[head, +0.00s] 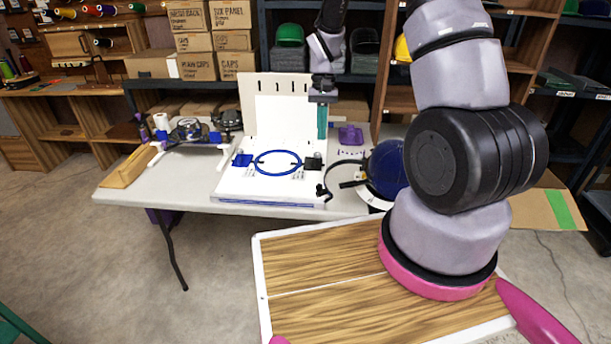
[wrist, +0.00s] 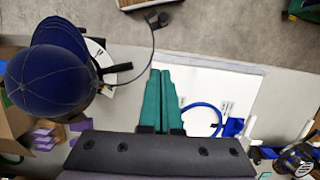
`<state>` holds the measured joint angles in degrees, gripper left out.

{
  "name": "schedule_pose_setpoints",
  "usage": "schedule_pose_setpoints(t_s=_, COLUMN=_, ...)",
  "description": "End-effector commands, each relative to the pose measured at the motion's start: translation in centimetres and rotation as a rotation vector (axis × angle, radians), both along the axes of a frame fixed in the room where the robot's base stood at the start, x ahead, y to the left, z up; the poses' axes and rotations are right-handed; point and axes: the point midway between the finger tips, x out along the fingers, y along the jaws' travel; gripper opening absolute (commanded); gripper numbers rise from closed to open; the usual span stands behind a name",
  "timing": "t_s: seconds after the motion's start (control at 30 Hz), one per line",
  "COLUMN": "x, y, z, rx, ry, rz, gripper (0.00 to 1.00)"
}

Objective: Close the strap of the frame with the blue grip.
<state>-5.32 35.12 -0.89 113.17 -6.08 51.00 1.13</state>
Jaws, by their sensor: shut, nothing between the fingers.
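A navy cap (head: 388,168) sits on a round frame at the table's right, partly hidden behind my arm; it also shows in the wrist view (wrist: 48,75). A thin dark strap (head: 338,164) curves out from this frame, its black end (wrist: 160,19) free and apart from the cap. A blue ring (head: 277,163) lies on the white board, with a blue block (head: 242,160) at its left and a black block (head: 314,162) at its right. I cannot tell which part is the blue grip. My teal gripper (head: 322,136) is shut and empty above the board's right side; its fingers (wrist: 161,75) point down.
A dark frame on a white stand (head: 189,132) is at the table's left, beside a wooden wedge (head: 129,168). A small purple item (head: 351,136) lies behind the strap. Shelves with boxes (head: 212,40) stand behind. The table's front left (head: 180,185) is clear.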

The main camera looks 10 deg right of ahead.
Motion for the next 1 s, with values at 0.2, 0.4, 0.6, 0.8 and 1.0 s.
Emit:
schedule_pose_setpoints(t_s=0.2, x=-0.4, y=0.1, z=-2.0, rx=-0.002, ry=0.009, rz=0.002, gripper=0.0)
schedule_pose_setpoints(t_s=0.4, x=-1.4, y=0.3, z=-5.9, rx=-0.001, ry=0.012, rz=0.002, gripper=0.0)
schedule_pose_setpoints(t_s=0.6, x=-2.3, y=0.6, z=-10.1, rx=-0.002, ry=0.011, rz=0.001, gripper=0.0)
schedule_pose_setpoints(t_s=0.8, x=-4.8, y=1.4, z=-10.7, rx=-0.001, ry=0.006, rz=0.003, gripper=0.0)
schedule_pose_setpoints(t_s=1.0, x=-5.9, y=1.7, z=-11.0, rx=-0.001, ry=0.005, rz=0.003, gripper=0.0)
